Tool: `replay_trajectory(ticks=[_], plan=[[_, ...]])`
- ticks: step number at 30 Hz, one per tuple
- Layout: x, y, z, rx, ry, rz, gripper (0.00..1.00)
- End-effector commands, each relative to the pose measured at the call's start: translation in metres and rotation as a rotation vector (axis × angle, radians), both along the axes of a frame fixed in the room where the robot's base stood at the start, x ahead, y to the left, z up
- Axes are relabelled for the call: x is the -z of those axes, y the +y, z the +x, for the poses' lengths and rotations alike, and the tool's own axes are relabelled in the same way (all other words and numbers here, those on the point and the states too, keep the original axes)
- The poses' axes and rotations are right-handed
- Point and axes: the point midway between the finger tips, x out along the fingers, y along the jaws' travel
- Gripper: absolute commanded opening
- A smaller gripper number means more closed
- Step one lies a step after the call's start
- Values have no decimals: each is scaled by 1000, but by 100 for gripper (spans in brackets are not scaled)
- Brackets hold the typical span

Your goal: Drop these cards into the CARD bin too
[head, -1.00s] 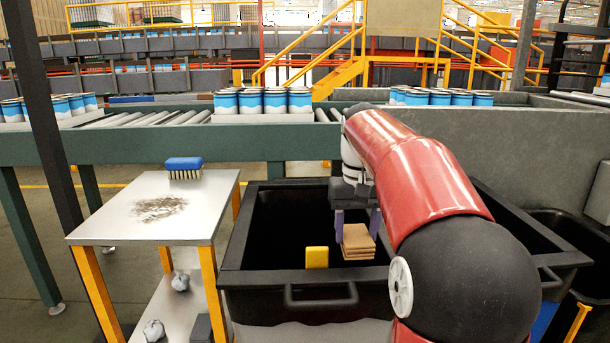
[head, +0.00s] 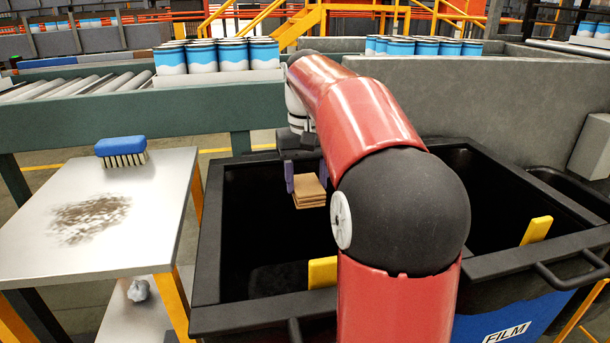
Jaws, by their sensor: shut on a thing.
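A small stack of brown cards (head: 309,195) is between the purple fingers of my gripper (head: 306,177). My gripper is shut on the stack and holds it over the opening of the left black bin (head: 208,262). The cards look apart from the bin's walls; their exact height is hard to tell. My red arm hides part of this bin, and no CARD label shows. A dark flat shape is faintly visible inside it. A second black bin (head: 545,263) to the right has a blue front with a FILM label (head: 507,333).
A metal table (head: 150,215) with a blue brush (head: 121,148) and a dark smudge is at left. A roller conveyor (head: 90,90) with blue-white cans (head: 215,57) runs behind the bins.

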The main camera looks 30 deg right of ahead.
Motion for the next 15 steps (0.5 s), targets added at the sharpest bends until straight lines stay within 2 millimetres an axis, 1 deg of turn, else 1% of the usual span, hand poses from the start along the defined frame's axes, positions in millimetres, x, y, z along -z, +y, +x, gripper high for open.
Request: replay_trajectory(ticks=[1,6,10,15], plan=[[13,0,0,0,0,0,30],[32,0,0,0,0,0,30],[39,0,0,1,0,0,30],[38,0,0,0,0,0,30]])
